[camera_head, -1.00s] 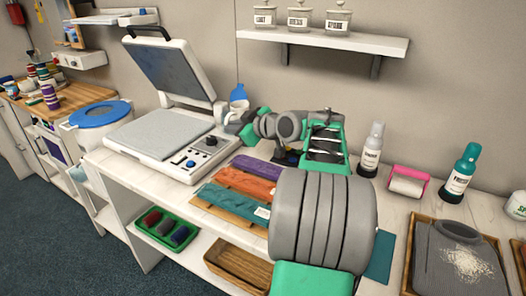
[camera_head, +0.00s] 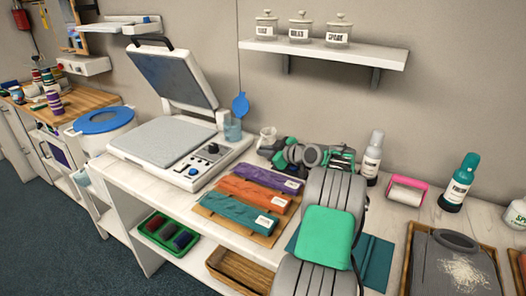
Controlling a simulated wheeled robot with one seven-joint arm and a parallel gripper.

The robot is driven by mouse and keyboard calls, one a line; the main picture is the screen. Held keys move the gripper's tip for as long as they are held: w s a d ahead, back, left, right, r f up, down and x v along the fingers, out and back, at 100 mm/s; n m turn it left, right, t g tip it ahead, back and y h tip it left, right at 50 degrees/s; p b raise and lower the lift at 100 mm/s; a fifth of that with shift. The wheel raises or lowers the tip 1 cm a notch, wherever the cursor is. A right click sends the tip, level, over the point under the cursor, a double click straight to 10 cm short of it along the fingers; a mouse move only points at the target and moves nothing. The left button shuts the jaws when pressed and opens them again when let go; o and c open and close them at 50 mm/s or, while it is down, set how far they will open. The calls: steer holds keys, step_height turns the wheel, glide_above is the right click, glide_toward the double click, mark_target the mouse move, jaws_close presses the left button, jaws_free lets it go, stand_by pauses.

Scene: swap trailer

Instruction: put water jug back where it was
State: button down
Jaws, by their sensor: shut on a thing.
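A small clear jug (camera_head: 267,136) shows at the back of the counter, right of the heat press. My gripper (camera_head: 271,149) is shut on it from the right. The jug looks close to upright. The gripper hides its lower part, so I cannot tell whether it touches the counter.
A clear blue-tinted container (camera_head: 233,131) with its blue lid (camera_head: 240,105) raised stands by the open heat press (camera_head: 165,139). Purple, orange and teal folded cloths (camera_head: 252,194) lie in front. Spray bottles (camera_head: 371,157) and a pink-framed roller (camera_head: 406,191) stand to the right.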

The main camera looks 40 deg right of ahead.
steer(key=shift+f+b, duration=0.25)
steer(key=shift+b, duration=0.15)
steer(key=c, duration=1.5)
jaws_free()
steer(key=shift+r+p, duration=0.3)
steer(key=shift+p, duration=0.05)
steer(key=b+v, duration=0.1)
steer(key=v, duration=1.1)
steer(key=shift+a, duration=0.1)
